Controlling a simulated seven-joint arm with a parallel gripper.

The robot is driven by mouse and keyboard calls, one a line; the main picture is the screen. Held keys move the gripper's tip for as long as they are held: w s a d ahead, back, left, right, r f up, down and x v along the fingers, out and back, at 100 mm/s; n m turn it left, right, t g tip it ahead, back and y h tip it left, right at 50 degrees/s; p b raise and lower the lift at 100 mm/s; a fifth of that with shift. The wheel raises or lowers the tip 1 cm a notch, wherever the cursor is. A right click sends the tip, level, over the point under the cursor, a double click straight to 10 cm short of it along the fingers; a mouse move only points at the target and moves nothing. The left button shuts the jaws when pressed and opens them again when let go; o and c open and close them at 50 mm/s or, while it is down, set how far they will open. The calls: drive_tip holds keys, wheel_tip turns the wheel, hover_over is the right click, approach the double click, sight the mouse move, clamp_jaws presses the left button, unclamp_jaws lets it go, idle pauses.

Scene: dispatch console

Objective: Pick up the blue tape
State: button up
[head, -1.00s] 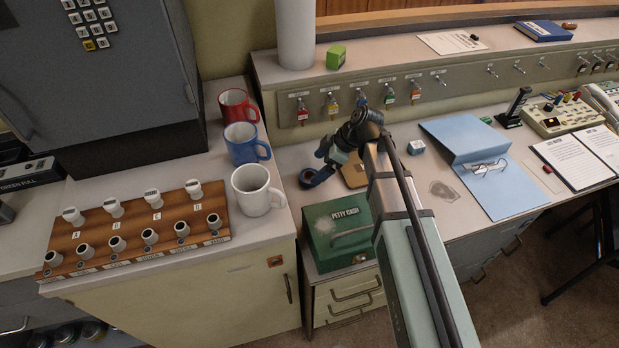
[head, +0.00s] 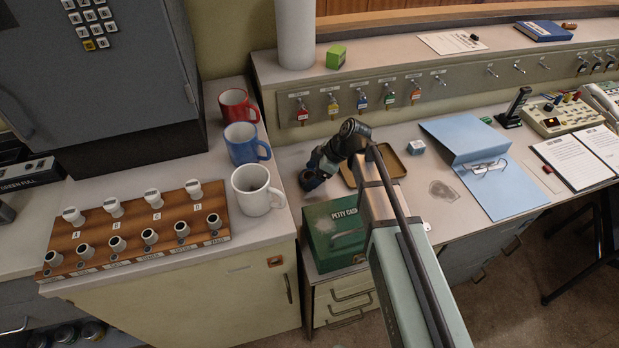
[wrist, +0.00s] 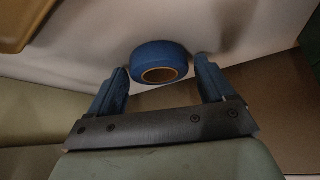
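The blue tape (wrist: 157,50) is a roll with a tan core. In the wrist view it sits on the pale desk top between and just beyond my fingertips. My gripper (wrist: 162,70) is open, with one blue finger on each side of the roll. A gap shows on the left and right, and I see no clear contact. In the head view my gripper (head: 314,170) is low over the desk behind the green cash box, and it largely hides the tape there.
The green petty cash box (head: 322,236) stands close in front of my gripper. A shallow tan tray (head: 402,174) lies to its right, partly behind my arm. A white mug (head: 252,192) is on the cabinet at left. Keys hang on the panel behind.

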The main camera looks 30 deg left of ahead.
drive_tip(key=c, duration=0.8)
drive_tip(key=shift+r, duration=0.15)
